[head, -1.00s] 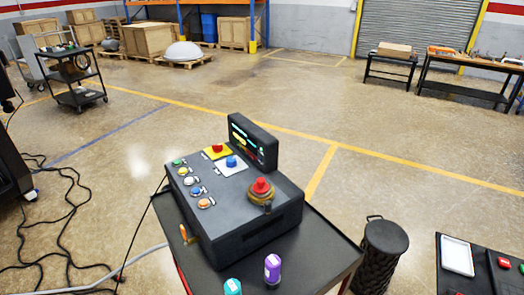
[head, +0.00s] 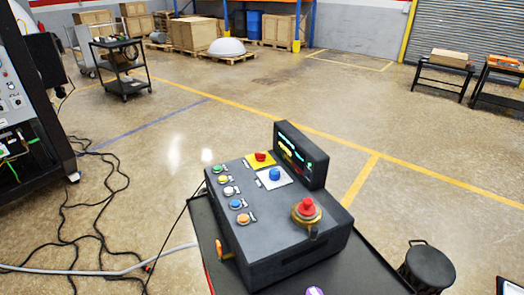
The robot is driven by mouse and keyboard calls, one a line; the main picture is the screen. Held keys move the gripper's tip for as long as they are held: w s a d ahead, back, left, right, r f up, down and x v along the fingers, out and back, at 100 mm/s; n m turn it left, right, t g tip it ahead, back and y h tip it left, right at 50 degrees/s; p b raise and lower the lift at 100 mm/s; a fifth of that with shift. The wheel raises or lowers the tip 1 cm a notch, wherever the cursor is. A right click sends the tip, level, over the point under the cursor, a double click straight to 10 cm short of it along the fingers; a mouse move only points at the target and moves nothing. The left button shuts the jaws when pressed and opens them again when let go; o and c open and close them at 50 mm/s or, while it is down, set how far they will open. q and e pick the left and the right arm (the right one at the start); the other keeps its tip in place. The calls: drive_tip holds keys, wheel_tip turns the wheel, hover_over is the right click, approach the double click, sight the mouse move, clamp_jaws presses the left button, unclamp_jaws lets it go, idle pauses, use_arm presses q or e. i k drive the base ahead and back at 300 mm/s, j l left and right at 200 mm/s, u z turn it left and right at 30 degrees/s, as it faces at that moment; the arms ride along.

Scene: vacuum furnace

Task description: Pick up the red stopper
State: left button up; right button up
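No loose red stopper can be made out for certain in the head view. Two red parts show on the dark control box (head: 262,236). One is a red knob (head: 307,205) on a round brass-coloured base at the box's right side. The other is a red button (head: 260,157) on a yellow plate near the back. I cannot tell whether either is the stopper. Neither of my grippers is in view.
The box stands on a black cart (head: 372,272); a purple-topped item (head: 315,291) is cut off at the bottom edge. A dark cylindrical bin (head: 429,266) stands to the right. Cables (head: 65,225) lie on the floor at left, beside a dark machine (head: 25,130).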

sight(307, 208)
drive_tip(key=i+l+u, duration=0.2)
drive_tip(key=u, duration=0.25)
drive_tip(key=i+l+u, duration=0.35)
drive_tip(key=u, duration=0.15)
drive_tip(key=i+l+u, duration=0.2)
drive_tip(key=l+u, duration=0.25)
drive_tip(key=i+l+u, duration=0.15)
drive_tip(key=l+u, duration=0.8)
drive_tip(key=k+l+u, duration=0.2)
drive_tip(key=l+u, duration=0.25)
drive_tip(key=k+l+u, duration=0.2)
drive_tip(key=u, duration=0.25)
drive_tip(key=k+l+u, duration=0.2)
drive_tip(key=k+u, duration=0.2)
drive_tip(key=k+l+u, duration=0.1)
drive_tip(key=k+u, duration=0.15)
drive_tip(key=u, duration=0.2)
drive_tip(key=k+u, duration=0.45)
drive_tip(key=i+j, duration=0.05)
drive_tip(key=i, duration=0.05)
